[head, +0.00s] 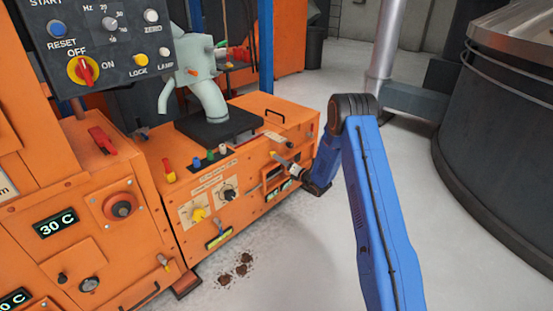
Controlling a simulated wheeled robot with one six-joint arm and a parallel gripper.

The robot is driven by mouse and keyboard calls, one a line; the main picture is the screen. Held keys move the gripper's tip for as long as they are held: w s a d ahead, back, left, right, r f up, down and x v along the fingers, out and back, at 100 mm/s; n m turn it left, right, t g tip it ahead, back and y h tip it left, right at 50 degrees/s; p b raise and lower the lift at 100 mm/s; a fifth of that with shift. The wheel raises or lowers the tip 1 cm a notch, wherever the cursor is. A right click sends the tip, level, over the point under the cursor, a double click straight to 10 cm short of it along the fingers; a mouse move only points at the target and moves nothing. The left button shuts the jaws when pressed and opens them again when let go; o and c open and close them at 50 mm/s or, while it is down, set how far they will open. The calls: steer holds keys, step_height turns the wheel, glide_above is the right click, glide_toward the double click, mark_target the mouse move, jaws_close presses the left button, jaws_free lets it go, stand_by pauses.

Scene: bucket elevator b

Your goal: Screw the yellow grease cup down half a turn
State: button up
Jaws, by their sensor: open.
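A yellow knob-like part (198,214) sits on a pale plate on the front of the low orange machine. It is the likeliest grease cup, but its shape is too small to be sure. My blue arm reaches over from the lower right and bends down at its dark elbow. My gripper (283,162) is at the right part of the machine's front, to the right of the yellow part and well apart from it. It is open, and nothing shows between its fingers. Part of the wrist is hidden behind my arm.
A black rotary knob (229,194) is just right of the yellow part. A red and yellow handle (168,168) and several small coloured caps stand along the machine's upper edge. A control panel (105,45) overhangs at upper left. Brown spots (240,268) mark the otherwise open floor.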

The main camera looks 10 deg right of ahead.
steer(key=shift+x, duration=1.95)
steer(key=c, duration=1)
steer(key=shift+c, duration=0.2)
